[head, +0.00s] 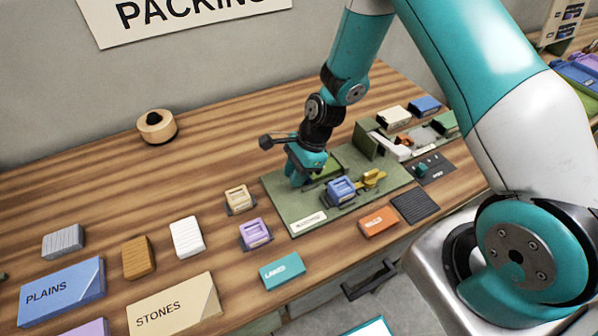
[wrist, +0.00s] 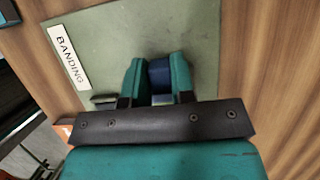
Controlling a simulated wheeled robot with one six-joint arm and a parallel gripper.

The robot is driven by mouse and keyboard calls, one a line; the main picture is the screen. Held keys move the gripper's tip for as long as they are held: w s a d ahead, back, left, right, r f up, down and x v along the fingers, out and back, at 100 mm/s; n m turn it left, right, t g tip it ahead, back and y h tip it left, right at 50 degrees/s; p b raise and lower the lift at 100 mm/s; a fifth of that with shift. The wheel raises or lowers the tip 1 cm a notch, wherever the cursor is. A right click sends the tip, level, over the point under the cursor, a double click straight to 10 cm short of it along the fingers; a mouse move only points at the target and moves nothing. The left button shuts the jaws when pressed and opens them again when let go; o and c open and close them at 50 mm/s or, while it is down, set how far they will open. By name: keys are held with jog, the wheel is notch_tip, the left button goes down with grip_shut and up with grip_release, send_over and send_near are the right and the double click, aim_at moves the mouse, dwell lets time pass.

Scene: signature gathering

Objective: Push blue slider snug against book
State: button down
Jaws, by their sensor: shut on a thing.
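My gripper (head: 303,180) is low over the green board (head: 292,212) in the head view. In the wrist view its two teal fingers (wrist: 158,78) are closed on a dark blue block (wrist: 160,73), which I take to be the blue slider. The head view hides this block behind the fingers. A flat green piece (head: 333,166), possibly the book, lies just right of my gripper, partly covered by it. I cannot tell whether the block touches it. A lighter blue block (head: 341,189) sits on the board, right of the fingers.
A yellow clamp-like part (head: 372,178) stands right of the lighter blue block. A tan block (head: 238,198) and a purple block (head: 254,234) stand left of the board. A BANDING label (wrist: 68,57) lies on the board. The wooden table behind is mostly clear.

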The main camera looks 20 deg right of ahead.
jog(key=c, duration=1)
grip_release()
jog(key=shift+d, duration=0.3)
jog(key=shift+o, duration=0.2)
jog(key=shift+r, duration=0.1)
jog(key=shift+w+d+r, duration=0.1)
jog(key=shift+r, duration=0.25)
jog(key=b+v, duration=0.2)
jog(key=v, duration=1.4)
jog(key=shift+r, duration=0.3)
